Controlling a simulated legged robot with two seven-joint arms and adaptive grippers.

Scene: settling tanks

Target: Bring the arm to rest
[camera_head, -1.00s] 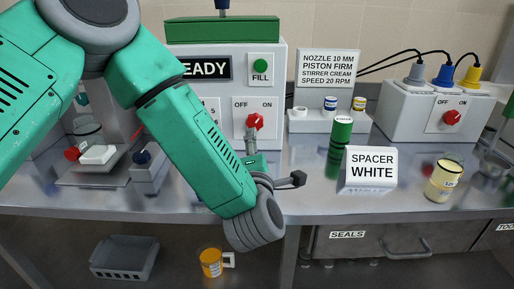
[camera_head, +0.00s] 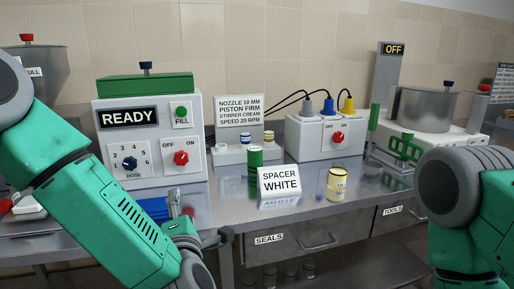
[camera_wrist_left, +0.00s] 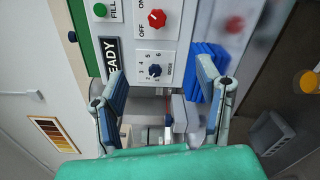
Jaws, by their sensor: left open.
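My left arm (camera_head: 95,205) comes in from the left in the head view, bent down at the front edge of the bench. My left gripper (camera_head: 181,209) is partly hidden behind the forearm, low in front of the dosing machine (camera_head: 150,165). In the left wrist view, the two fingers of my left gripper (camera_wrist_left: 163,92) stand wide apart with nothing held between them. They point towards the machine's front, where the dose knob (camera_wrist_left: 155,71) shows. My right arm (camera_head: 465,210) stands at the right edge of the head view; its gripper is out of view.
A blue ribbed block (camera_head: 153,209) lies close to the left gripper. The SPACER WHITE sign (camera_head: 279,182), a green cylinder (camera_head: 255,172) and a yellow jar (camera_head: 337,186) stand on the bench. A switch box (camera_head: 320,140) and a steel pot (camera_head: 424,108) stand farther right.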

